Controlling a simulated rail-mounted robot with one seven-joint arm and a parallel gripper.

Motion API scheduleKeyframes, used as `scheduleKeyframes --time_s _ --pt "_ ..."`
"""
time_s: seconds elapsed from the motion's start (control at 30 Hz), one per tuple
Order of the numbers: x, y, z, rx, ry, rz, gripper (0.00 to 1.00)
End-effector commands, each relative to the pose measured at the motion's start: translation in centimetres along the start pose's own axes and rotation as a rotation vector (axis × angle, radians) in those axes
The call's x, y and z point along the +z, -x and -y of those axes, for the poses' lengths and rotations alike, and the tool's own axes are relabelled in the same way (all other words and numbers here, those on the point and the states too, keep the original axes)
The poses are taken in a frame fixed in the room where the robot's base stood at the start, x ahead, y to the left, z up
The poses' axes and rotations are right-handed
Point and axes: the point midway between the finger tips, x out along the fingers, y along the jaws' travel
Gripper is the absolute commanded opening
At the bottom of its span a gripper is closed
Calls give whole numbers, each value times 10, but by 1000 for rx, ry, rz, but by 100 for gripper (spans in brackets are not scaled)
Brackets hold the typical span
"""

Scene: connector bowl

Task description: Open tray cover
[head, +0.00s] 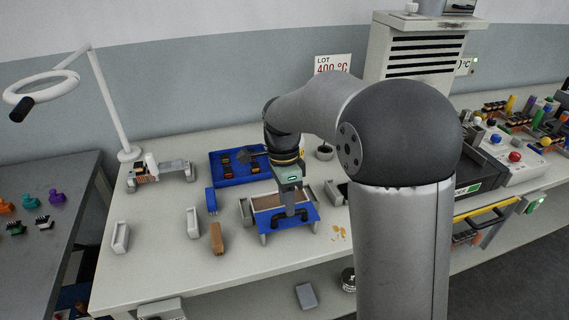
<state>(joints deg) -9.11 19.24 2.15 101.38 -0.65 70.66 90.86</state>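A box-like tray with a tan inside (266,203) stands near the middle of the bench. A blue flat piece, which looks like its cover (272,219), lies over its front part, with small grey legs or posts at its front corners. The back part of the tray shows uncovered. My gripper (291,212) points down over the blue piece, at or very near its upper surface. Its fingertips are small and dark here, so I cannot tell whether they are apart or closed, or whether they touch the cover.
A blue tray with dark parts (236,180) lies behind. A blue connector (211,201), a white block (193,223) and a brown block (216,238) stand to the left. Orange bits (339,232) lie right of the tray.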

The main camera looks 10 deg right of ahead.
Motion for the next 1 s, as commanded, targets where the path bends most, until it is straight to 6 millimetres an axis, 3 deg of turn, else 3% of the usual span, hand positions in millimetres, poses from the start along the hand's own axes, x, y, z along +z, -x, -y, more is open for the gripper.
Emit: scheduleKeyframes --time_s 0.4,0.6,0.8,1.0 --pt "0 102 0 -5 0 0 36" --pt "0 138 0 -2 0 0 36" --pt "0 154 0 -2 0 0 36" --pt "0 155 0 0 0 0 36"
